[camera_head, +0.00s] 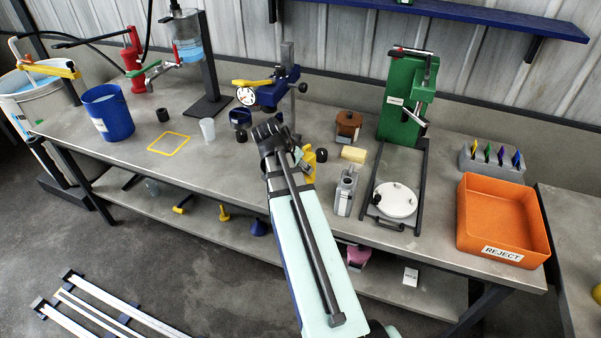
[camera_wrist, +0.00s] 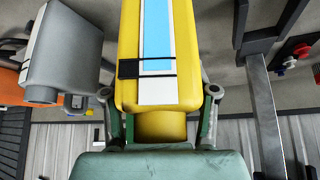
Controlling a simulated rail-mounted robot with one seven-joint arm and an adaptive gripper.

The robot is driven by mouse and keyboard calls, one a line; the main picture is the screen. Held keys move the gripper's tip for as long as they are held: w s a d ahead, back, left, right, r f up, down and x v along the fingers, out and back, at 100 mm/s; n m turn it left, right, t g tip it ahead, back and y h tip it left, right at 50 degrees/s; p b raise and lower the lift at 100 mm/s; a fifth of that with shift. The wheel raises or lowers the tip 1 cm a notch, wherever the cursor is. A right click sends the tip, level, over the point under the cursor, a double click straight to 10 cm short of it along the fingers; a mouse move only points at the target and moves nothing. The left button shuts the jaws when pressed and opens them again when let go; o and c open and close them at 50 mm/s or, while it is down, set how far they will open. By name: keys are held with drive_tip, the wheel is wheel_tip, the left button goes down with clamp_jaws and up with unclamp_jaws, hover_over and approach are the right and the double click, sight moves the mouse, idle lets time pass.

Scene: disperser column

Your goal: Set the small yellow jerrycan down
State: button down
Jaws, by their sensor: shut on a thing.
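The small yellow jerrycan (camera_wrist: 185,60) fills the middle of the wrist view, with a white and blue label and a black strap. My gripper (camera_wrist: 160,98) is shut on it, one finger on each side of its narrow end. In the head view the jerrycan (camera_head: 309,163) is mostly hidden behind my gripper (camera_head: 299,155), over the middle of the bench (camera_head: 230,172). I cannot tell whether its base touches the bench. A yellow square outline (camera_head: 158,151) lies on the bench to the left, with nothing inside it.
A grey jerrycan (camera_head: 344,194) stands close on the right and shows in the wrist view (camera_wrist: 62,50). A brown container (camera_head: 348,124), pale yellow block (camera_head: 354,154) and green press (camera_head: 400,100) stand nearby. A clear cup (camera_head: 207,130) and blue bucket (camera_head: 108,113) flank the outline.

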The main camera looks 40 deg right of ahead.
drive_tip(key=shift+f+p, duration=0.3)
drive_tip(key=shift+f, duration=1.5)
drive_tip(key=shift+f, duration=0.1)
drive_tip(key=shift+f, duration=0.1)
drive_tip(key=shift+c, duration=1.6)
unclamp_jaws()
